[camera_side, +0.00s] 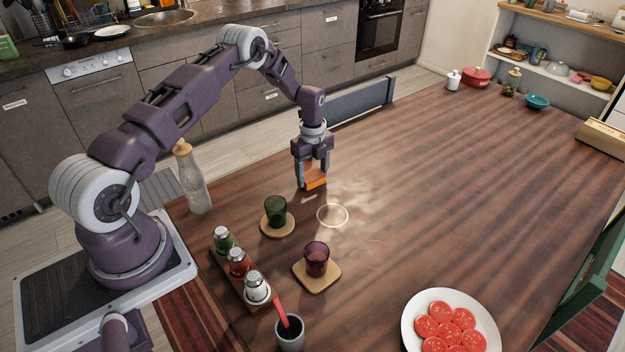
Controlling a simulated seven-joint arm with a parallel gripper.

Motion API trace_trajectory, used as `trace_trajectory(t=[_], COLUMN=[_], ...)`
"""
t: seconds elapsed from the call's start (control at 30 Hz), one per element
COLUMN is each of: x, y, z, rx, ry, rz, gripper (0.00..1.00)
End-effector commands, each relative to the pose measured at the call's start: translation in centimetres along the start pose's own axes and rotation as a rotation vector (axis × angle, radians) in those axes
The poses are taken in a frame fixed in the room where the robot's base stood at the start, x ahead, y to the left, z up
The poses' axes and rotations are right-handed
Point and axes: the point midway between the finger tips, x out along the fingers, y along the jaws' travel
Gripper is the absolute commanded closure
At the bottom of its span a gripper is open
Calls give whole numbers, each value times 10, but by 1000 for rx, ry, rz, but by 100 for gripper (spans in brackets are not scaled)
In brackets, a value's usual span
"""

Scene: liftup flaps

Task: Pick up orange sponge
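The orange sponge (315,183) is on or just above the wooden table, left of the table's middle. My gripper (313,177) points down over it, with its fingers spread on either side of the sponge. The fingers cover part of the sponge. I cannot tell whether they press on it or only stand around it, or whether the sponge touches the table.
A green glass (276,210) and a purple glass (316,259) stand on coasters in front. A shaker rack (233,272), a glass bottle (193,180), a dark cup (290,334) and a tomato plate (483,313) are nearby. The table right of my gripper is clear.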

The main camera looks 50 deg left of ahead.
Motion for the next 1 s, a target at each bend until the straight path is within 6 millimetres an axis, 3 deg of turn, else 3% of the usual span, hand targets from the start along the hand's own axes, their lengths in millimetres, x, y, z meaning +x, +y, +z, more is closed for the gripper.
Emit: trace_trajectory(t=[0.03,0.13,0.37,0.7,0.83,1.0], x=[0,0,-5,-83,-98,-101], y=[0,0,-1,-1,0,0], z=[0,0,0,0,0,0], rx=[0,0,0,-1,-1,-1], ry=[0,0,-1,-1,-1,0], rz=[0,0,-2,-4,-2,0], gripper=[58,76,76,76,76,76])
